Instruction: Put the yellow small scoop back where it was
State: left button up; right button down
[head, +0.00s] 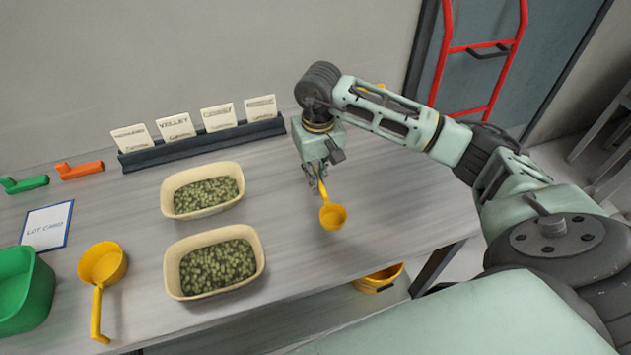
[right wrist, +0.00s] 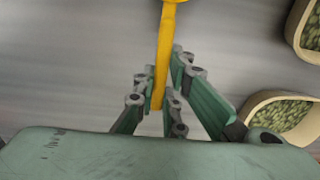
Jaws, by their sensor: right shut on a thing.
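The small yellow scoop (head: 332,214) hangs from my right gripper (head: 317,180) over the right part of the table. The right gripper is shut on its handle, and the bowl points toward the table's front edge. In the right wrist view the yellow handle (right wrist: 163,60) runs between the fingers (right wrist: 160,95); most of the bowl is cut off at the top. I cannot tell whether the bowl touches the table. A larger yellow scoop (head: 102,265) lies at the front left with its handle toward the front edge. My left gripper is not in view.
Two cream trays of green pellets, a rear one (head: 167,197) and a front one (head: 172,283), stand mid-table. A card rack (head: 200,145) stands behind. Green (head: 25,185) and orange (head: 80,170) scoops, a lot card (head: 47,225) and a green bin (head: 25,290) are left. The table's right is clear.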

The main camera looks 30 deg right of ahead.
jog(key=shift+w+a+f, duration=0.1)
jog(key=shift+w+f, duration=0.1)
notch_tip(320, 180, down, 4)
jog(key=shift+r+p, duration=0.1)
jog(key=shift+p, duration=0.65)
jog(key=shift+f, duration=0.2)
jog(key=c, duration=1.8)
grip_release()
